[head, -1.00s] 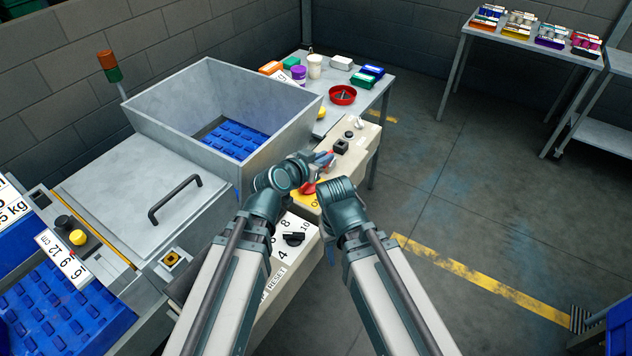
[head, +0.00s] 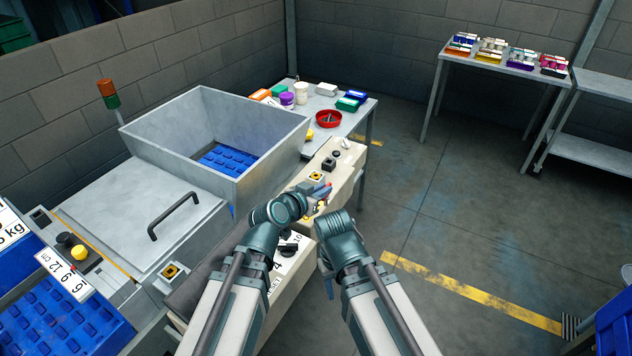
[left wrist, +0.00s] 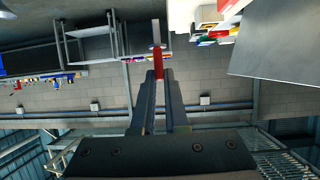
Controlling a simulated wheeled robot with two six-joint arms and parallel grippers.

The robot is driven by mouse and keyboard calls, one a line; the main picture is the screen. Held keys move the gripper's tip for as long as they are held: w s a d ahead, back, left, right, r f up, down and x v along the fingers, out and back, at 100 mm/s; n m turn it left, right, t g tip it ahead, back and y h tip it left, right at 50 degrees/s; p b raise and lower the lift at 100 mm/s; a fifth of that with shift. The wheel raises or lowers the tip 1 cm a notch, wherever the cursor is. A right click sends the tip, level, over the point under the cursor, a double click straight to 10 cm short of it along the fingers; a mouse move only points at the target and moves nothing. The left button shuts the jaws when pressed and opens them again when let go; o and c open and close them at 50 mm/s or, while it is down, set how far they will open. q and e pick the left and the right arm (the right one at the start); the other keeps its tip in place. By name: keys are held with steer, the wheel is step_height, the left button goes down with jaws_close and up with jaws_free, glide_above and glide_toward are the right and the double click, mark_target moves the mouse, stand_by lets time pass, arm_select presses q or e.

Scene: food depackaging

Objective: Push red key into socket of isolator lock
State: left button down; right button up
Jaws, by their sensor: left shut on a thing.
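My left gripper (head: 318,194) is shut on the red key, which shows at its tips in the head view (head: 326,187). The red key also stands out between the fingers in the left wrist view (left wrist: 157,35), where my left gripper (left wrist: 157,74) points away from the camera. The gripper is over the cream control panel, on the near side of a yellow plate with a dark square middle (head: 316,177). I cannot tell for sure which fitting is the isolator lock. The key looks apart from that plate.
The cream panel (head: 345,181) carries a black square block (head: 328,164) and a black knob. A grey hopper (head: 270,165) stands left of it. A side table behind holds a red dish (head: 328,118) and small boxes.

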stand_by(0.3)
arm_select(q)
steer(key=shift+w+r, duration=0.2)
steer(key=shift+w, duration=0.15)
step_height(320, 180, up, 5)
steer(key=p, duration=0.6)
glide_above(316, 179)
steer(key=a, duration=0.1)
steer(key=shift+s+a+y+b, duration=0.1)
steer(key=shift+s+y+b, duration=0.2)
steer(key=shift+f, duration=0.15)
step_height(316, 179, down, 6)
steer(key=b, duration=0.6)
steer(key=shift+r, duration=0.25)
steer(key=shift+f+b, duration=2)
steer(key=shift+f, duration=0.05)
steer(key=c, duration=0.9)
jaws_free()
